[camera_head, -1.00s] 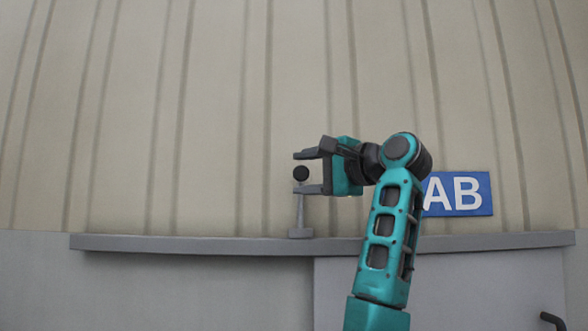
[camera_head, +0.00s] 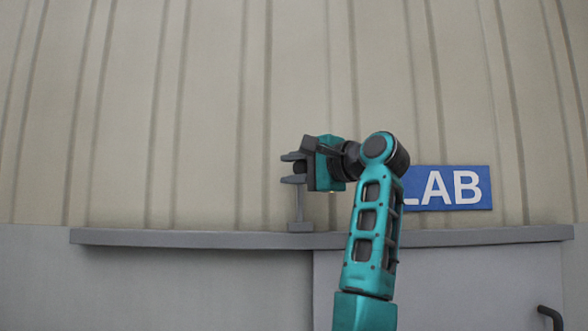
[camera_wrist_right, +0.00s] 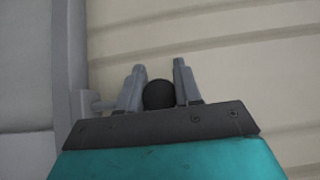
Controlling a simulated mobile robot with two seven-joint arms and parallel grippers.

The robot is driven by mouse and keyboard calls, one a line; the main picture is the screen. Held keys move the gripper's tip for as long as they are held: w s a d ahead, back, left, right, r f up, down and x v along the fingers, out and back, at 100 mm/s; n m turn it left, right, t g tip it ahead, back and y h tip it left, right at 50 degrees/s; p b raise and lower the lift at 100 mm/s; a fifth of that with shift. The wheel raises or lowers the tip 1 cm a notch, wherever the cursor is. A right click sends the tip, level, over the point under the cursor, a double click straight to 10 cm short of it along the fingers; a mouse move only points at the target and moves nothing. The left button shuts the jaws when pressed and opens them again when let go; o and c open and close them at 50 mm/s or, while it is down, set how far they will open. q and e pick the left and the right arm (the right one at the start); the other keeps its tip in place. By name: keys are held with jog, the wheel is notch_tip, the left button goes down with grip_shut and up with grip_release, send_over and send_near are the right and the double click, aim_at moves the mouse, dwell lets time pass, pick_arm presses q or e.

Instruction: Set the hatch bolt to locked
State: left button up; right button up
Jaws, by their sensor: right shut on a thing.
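A small lever stands upright on the grey ledge, with a thin grey stem (camera_head: 299,206) and a round black knob on top. It appears to be the hatch bolt's handle. In the right wrist view the black knob (camera_wrist_right: 159,94) sits between the two grey fingers (camera_wrist_right: 158,82). The fingers largely hide the knob in the head view. My left gripper is not in view.
The grey ledge (camera_head: 180,239) runs across above grey panels. A ribbed beige wall (camera_head: 120,120) rises behind it. A blue LAB sign (camera_head: 450,188) is on the wall to the right, partly behind my arm. A dark handle (camera_head: 552,316) is at lower right.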

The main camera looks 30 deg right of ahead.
aim_at(300, 205)
grip_shut()
notch_tip(300, 205, down, 8)
jog(key=b, duration=0.5)
jog(key=shift+w+r, duration=0.1)
jog(key=shift+r, duration=0.1)
jog(key=o, duration=0.7)
grip_release()
jog(key=shift+o, duration=0.2)
